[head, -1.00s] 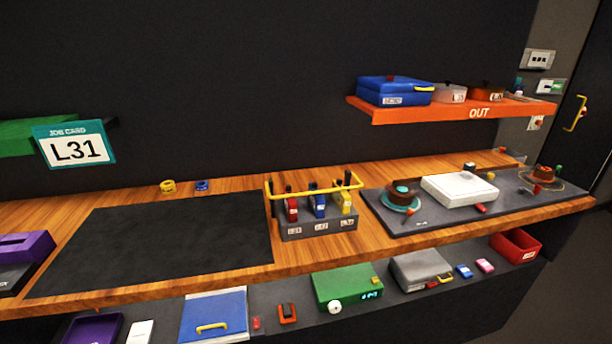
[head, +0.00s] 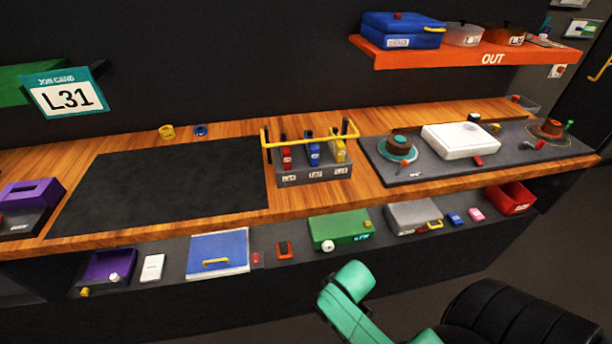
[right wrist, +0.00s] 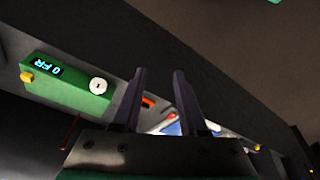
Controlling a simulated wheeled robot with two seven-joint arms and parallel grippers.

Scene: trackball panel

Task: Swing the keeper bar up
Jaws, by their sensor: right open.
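The yellow keeper bar (head: 308,142) runs across the front of a grey rack (head: 314,175) in the head view, in front of several upright posts. The rack holds a red block (head: 286,156), a blue block (head: 313,155) and a yellow block (head: 338,150), with labels below them. In the right wrist view my right gripper (right wrist: 157,75) is open and empty, its two dark fingers apart, well away from the bar. It looks toward the lower shelf's items. My left gripper is not in view.
My green right arm link shows at the head view's lower edge. A dark mat (head: 160,185) lies left of the rack. A grey panel (head: 400,172) with a white box (head: 460,141) is to its right. The lower shelf holds a green box (head: 340,229) and a blue lid (head: 218,254).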

